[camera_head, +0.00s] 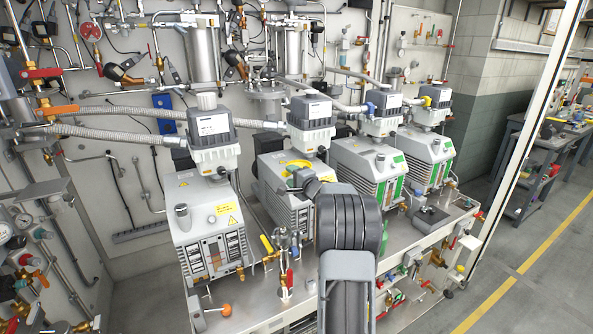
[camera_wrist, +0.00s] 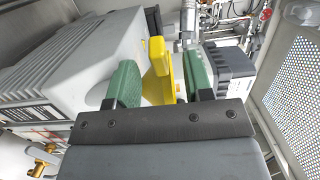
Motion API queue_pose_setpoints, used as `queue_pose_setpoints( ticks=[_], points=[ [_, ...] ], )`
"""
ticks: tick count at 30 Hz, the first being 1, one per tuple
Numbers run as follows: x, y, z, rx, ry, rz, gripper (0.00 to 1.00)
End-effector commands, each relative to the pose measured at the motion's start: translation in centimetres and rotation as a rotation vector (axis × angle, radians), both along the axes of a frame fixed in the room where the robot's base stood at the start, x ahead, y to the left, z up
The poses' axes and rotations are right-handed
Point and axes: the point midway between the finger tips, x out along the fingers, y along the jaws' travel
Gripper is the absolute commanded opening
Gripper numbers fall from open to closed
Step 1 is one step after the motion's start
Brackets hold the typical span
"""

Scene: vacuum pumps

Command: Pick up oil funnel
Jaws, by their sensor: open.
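The oil funnel is yellow; in the wrist view it (camera_wrist: 157,58) stands between the two green finger pads of my gripper (camera_wrist: 160,68). The fingers are spread, with a visible gap on the right side of the funnel; whether the left pad touches it I cannot tell. In the head view the funnel (camera_head: 294,166) shows as a yellow rim on top of the second pump from the left (camera_head: 284,190). There my gripper (camera_head: 303,179) is at the funnel, largely hidden by my own wrist and arm.
The leftmost pump (camera_head: 207,222) stands close by on the metal bench (camera_head: 250,312), with two green-panelled pumps (camera_head: 368,167) to the right. Grey hoses (camera_head: 120,132) and upright pump filters (camera_head: 310,122) stand behind. Small valves (camera_head: 284,262) rise at the bench front.

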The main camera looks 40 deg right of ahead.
Motion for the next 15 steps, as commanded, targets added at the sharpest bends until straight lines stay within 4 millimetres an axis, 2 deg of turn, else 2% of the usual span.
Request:
queue_pose_setpoints(
  ticks=[3, 6, 13, 15],
  points=[
    [1.3, 0.0, 0.1, -0.001, 0.000, 0.002, 0.47],
    [1.8, 0.0, 0.0, 0.000, 0.000, 0.000, 0.47],
    [1.9, 0.0, 0.0, -0.001, 0.000, 0.000, 0.47],
    [1.9, 0.0, 0.0, -0.001, 0.000, 0.000, 0.42]
  ],
)
